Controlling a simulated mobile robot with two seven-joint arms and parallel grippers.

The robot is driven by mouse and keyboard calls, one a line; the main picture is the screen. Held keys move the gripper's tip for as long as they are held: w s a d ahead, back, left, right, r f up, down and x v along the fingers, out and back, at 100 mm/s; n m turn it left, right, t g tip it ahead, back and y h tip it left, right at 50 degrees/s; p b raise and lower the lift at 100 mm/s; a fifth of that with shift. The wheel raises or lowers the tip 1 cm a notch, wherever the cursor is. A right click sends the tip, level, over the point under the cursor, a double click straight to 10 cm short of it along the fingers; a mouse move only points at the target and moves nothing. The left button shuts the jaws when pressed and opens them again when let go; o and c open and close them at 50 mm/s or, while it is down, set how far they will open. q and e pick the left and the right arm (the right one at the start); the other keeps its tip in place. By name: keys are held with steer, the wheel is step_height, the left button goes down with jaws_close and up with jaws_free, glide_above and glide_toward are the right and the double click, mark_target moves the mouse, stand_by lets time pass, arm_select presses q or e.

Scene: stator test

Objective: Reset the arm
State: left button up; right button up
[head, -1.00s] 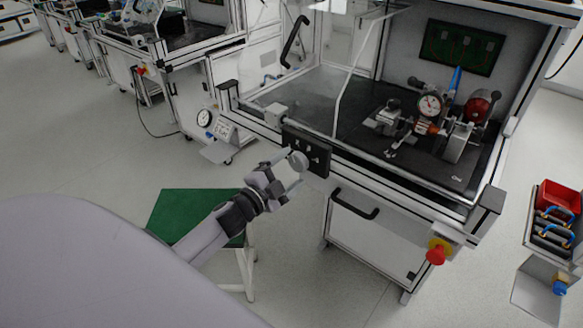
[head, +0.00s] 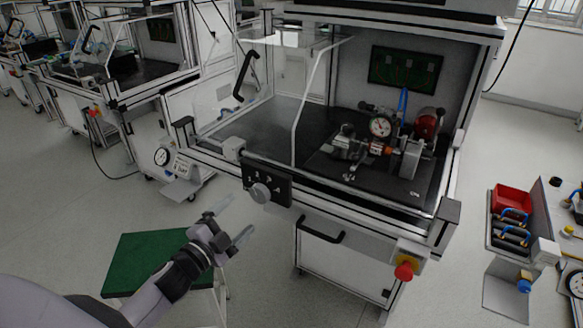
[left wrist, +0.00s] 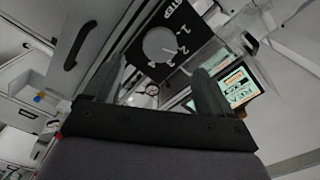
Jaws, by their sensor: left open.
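My left gripper (head: 232,222) is open and empty in the head view, its two fingers pointing up and to the right. It is apart from the test bench, below and left of a black switch panel (head: 283,190) with a grey round knob (head: 260,193). In the left wrist view the gripper's fingers (left wrist: 155,92) stand apart, with the black panel (left wrist: 187,27) and knob (left wrist: 160,44) beyond them. My right gripper is not in view.
A green-topped stool (head: 150,255) stands below my left arm. The bench (head: 400,205) holds a fixture with a dial gauge (head: 381,127). A drawer handle (head: 320,229) and red emergency button (head: 404,271) project from its front. A red bin (head: 511,199) is at right.

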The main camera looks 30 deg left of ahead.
arm_select(q)
steer(key=s+d+f+n+g, duration=0.3)
steer(key=s+d+f+n, duration=0.2)
steer(key=s, duration=0.4)
steer(key=s+d+f+n+g+h+p, duration=0.1)
steer(key=s+d+f+n+g, duration=0.3)
steer(key=s+d+f, duration=0.4)
steer(key=shift+s+d+n+g, duration=0.3)
steer(key=shift+s+d+n, duration=0.3)
steer(key=shift+s+d, duration=0.25)
steer(key=shift+w+f, duration=0.1)
steer(key=shift+w, duration=0.05)
stand_by(1.5)
